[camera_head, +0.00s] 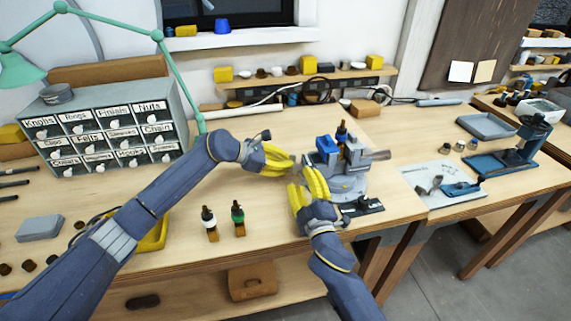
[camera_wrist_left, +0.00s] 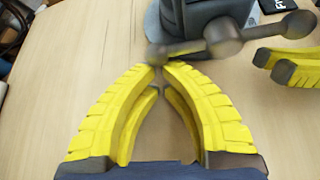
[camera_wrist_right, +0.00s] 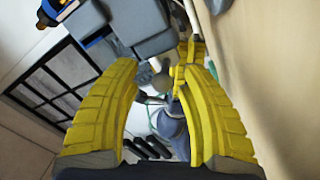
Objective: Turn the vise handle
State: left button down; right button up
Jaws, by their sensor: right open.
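The blue-grey vise (camera_head: 347,174) stands on the workbench, with a blue piece and a dark bottle at its top. Its handle (camera_wrist_left: 238,36) is a grey bar through a round hub with ball ends. My left gripper (camera_wrist_left: 160,68) has its fingertips nearly together at the bar's left end and appears shut on it. My right gripper (camera_head: 308,180) is open and empty at the vise's front left, close to the left gripper. In the right wrist view, the vise (camera_wrist_right: 145,28) is beyond the right fingers, and the left fingers show between them.
Two small dropper bottles (camera_head: 238,217) stand on the bench left of my right gripper. A labelled drawer cabinet (camera_head: 105,135) is at the back left, a yellow tray (camera_head: 155,238) at the front left. A white sheet (camera_head: 425,180) with blue parts lies right of the vise.

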jog(key=shift+s, duration=0.1)
jog(key=v, duration=1.1)
jog(key=shift+s, duration=0.15)
jog(key=s+d+f+m+y, duration=0.2)
jog(key=s+d+f+m, duration=0.15)
jog(key=m, duration=0.45)
notch_tip(320, 180, down, 23)
jog(key=d+m+g+h, duration=0.1)
jog(key=d+g+h, duration=0.1)
jog(key=g, duration=0.2)
jog(key=s+d+f+g+h, duration=0.15)
jog(key=s+f, duration=0.25)
jog(key=f, duration=0.7)
jog(key=s+d+f+g, duration=0.2)
jog(key=s+f+g, duration=0.15)
jog(key=f, duration=0.85)
jog(key=s+d+f+g, duration=0.2)
jog(key=s+f, duration=0.5)
jog(key=s, duration=0.4)
jog(key=s+d+f+g+h, duration=0.1)
jog(key=s+d+f+g, duration=0.2)
jog(key=s+f, duration=0.5)
jog(key=s+d+f+g+h, duration=0.1)
jog(key=s+f, duration=0.6)
jog(key=s, duration=0.7)
jog(key=d+g, duration=0.1)
jog(key=g, duration=0.1)
jog(key=shift+s+d+f+m+g, duration=0.3)
jog(key=shift+d+m, duration=0.05)
jog(key=shift+m, duration=0.05)
